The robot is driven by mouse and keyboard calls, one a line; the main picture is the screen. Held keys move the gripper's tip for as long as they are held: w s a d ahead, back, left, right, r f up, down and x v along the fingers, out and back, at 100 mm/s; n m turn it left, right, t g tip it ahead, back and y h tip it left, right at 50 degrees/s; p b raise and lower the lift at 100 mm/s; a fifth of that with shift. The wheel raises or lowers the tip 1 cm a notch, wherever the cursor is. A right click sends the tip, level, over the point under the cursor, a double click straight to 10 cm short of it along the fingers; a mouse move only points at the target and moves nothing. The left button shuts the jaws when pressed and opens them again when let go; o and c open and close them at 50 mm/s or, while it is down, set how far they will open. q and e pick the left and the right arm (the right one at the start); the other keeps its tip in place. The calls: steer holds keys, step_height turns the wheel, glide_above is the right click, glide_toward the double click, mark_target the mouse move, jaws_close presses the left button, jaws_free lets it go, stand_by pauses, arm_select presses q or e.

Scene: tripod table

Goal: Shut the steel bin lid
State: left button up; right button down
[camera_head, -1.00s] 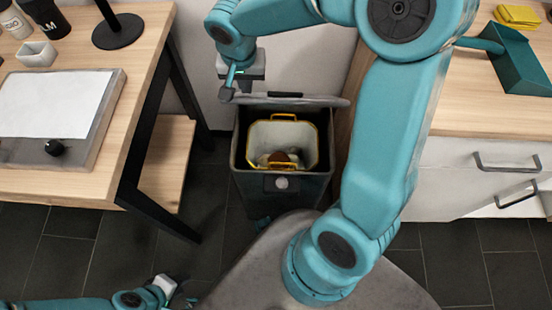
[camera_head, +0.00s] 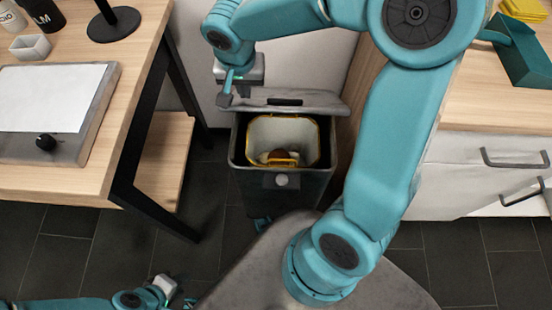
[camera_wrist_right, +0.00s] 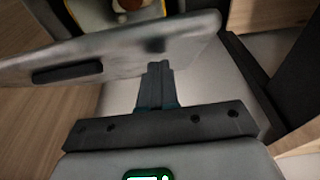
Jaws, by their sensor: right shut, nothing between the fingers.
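The steel bin (camera_head: 281,186) stands on the floor between the table and the drawer unit. Its grey lid (camera_head: 322,101) is open, tilted up at the back of the bin. The lid also shows in the right wrist view (camera_wrist_right: 125,58), with a dark handle slot. My right gripper (camera_head: 225,98) is shut and empty at the lid's left end, on its outer side. In the right wrist view its fingertips (camera_wrist_right: 157,68) meet the lid's edge; I cannot tell if they touch. My left gripper (camera_head: 172,288) is low at the bottom left, far from the lid; its fingers are too small to read.
A yellow-rimmed liner (camera_head: 254,135) with a brown item sits inside the bin. A wooden table (camera_head: 120,85) is at left, with a dark frame. A white drawer unit (camera_head: 460,160) with a wooden top is at right.

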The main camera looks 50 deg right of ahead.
mark_target(244, 103)
steer(key=shift+s+a+f+b, duration=0.85)
steer(key=shift+a+f+b, duration=0.25)
steer(key=shift+b, duration=0.25)
steer(key=shift+f, duration=0.15)
steer(key=shift+s+a+f+b, duration=0.35)
steer(key=shift+f+b, duration=0.25)
steer(key=shift+b, duration=0.15)
steer(key=shift+s+a+f+b, duration=0.25)
steer(key=shift+a+f+b, duration=0.15)
steer(key=shift+f+b, duration=0.3)
steer(key=shift+s+a+f+b, duration=0.35)
steer(key=shift+f+b, duration=0.2)
steer(key=shift+b, duration=0.25)
steer(key=shift+s+a+f+b, duration=0.15)
steer(key=shift+a+f+b, duration=0.1)
steer(key=shift+f+b, duration=0.5)
steer(key=shift+s+a+f+b, duration=0.2)
steer(key=shift+a+f+b, duration=0.05)
steer(key=shift+f+b, duration=0.5)
steer(key=shift+s+a+f+b, duration=0.15)
steer(key=shift+a+f+b, duration=0.1)
steer(key=shift+f+b, duration=0.5)
